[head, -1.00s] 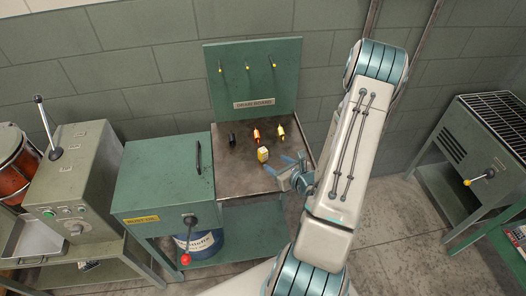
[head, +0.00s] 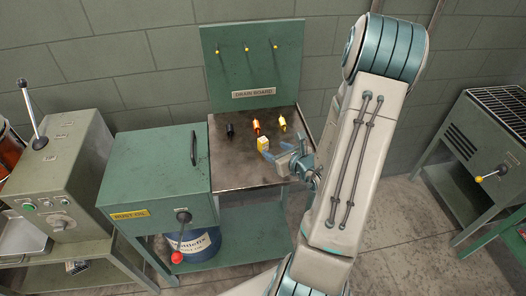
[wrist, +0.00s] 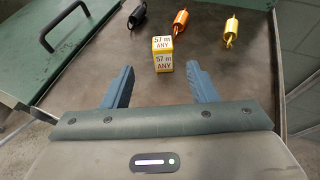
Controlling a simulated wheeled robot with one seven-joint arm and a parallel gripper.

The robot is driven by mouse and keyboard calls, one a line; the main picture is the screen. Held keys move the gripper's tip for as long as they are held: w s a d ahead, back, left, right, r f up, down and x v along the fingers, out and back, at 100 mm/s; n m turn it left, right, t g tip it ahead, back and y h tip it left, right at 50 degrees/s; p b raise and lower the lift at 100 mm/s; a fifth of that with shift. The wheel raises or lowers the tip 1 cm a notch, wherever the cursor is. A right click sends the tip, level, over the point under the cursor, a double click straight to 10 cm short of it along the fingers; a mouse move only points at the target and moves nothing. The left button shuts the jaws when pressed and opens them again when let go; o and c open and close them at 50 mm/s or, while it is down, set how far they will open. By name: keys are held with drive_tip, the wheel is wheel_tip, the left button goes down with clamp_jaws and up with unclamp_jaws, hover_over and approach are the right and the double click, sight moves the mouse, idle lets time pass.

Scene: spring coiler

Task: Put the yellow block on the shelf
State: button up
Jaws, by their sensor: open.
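The yellow block (head: 263,142) stands on the brown metal top of the drain board bench (head: 233,175). My gripper (head: 278,152) is open and empty, just right of the block in the head view. In the wrist view my gripper (wrist: 160,85) has its two blue fingers spread wide. A green shelf (head: 250,213) lies under the bench top.
A black spring (head: 230,130), a red-orange spring (head: 256,127) and a yellow spring (head: 282,124) lie behind the block. A green quench box (head: 160,180) with a handle adjoins on the left. A blue drum (head: 192,245) stands below it.

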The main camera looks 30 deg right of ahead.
sight(260, 140)
drive_tip(key=shift+w+a+f+b, duration=0.15)
drive_tip(key=shift+f+b, duration=0.2)
drive_tip(key=shift+b, duration=0.55)
drive_tip(key=b+x, duration=0.2)
drive_tip(key=x, duration=0.3)
drive_tip(key=shift+w+r+b, duration=0.1)
drive_tip(key=shift+r+b, duration=0.05)
drive_tip(key=shift+b, duration=0.15)
drive_tip(key=x, duration=0.4)
drive_tip(key=shift+w+d, duration=0.25)
drive_tip(key=shift+d, duration=0.1)
drive_tip(key=shift+w+a+f+b, duration=0.1)
drive_tip(key=shift+w+f+b, duration=0.2)
drive_tip(key=shift+w, duration=0.25)
drive_tip(key=c, duration=1.1)
drive_tip(key=shift+c, duration=0.2)
